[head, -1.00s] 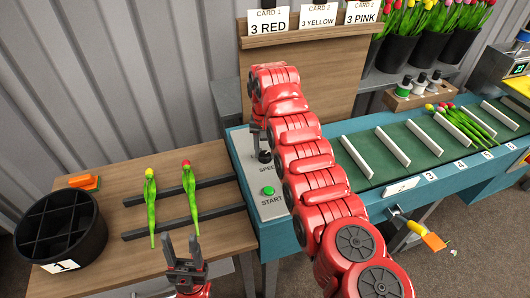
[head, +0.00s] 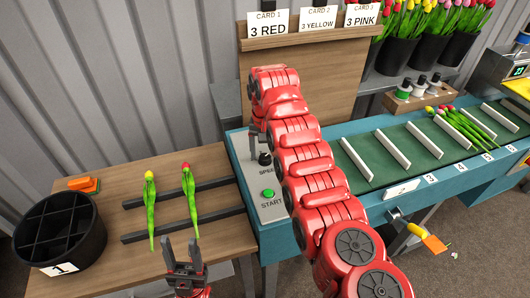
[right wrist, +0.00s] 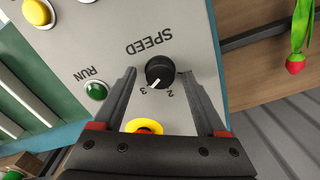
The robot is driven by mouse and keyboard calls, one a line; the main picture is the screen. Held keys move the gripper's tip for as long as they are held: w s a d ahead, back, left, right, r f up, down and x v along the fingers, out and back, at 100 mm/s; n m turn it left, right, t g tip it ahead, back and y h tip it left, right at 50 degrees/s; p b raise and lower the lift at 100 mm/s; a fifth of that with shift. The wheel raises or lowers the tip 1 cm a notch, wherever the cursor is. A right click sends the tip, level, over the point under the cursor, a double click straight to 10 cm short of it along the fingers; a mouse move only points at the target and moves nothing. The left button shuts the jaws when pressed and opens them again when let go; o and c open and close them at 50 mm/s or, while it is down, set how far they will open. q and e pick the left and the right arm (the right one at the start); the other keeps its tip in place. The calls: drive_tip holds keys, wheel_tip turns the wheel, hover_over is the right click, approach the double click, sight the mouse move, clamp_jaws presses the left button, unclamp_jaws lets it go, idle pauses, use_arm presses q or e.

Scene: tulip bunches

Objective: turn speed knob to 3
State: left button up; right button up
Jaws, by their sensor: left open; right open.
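The speed knob (right wrist: 160,72) is black and round with a white pointer line, on a pale panel marked SPEED. Its pointer aims toward the printed 3, away from the 2. The knob also shows in the head view (head: 264,158), just right of my right gripper (head: 256,148). In the right wrist view my right gripper (right wrist: 158,74) is open, its fingers on either side of the knob with gaps between; I cannot tell the height gap. My left gripper (head: 184,252) is open and empty at the front of the wooden table.
A green START button (head: 268,193) sits below the knob. Two tulips (head: 150,208) lie across dark rails on the wooden table. A black divided bin (head: 60,268) stands at left. The green belt (head: 375,140) has white dividers and a tulip bunch (head: 468,127).

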sight(265, 156)
drive_tip(key=shift+r, duration=0.55)
wheel_tip(265, 156, up, 4)
drive_tip(key=shift+f, duration=0.1)
wheel_tip(265, 156, up, 12)
drive_tip(key=p, duration=1.1)
drive_tip(key=shift+r, duration=0.25)
drive_tip(key=shift+f, duration=0.1)
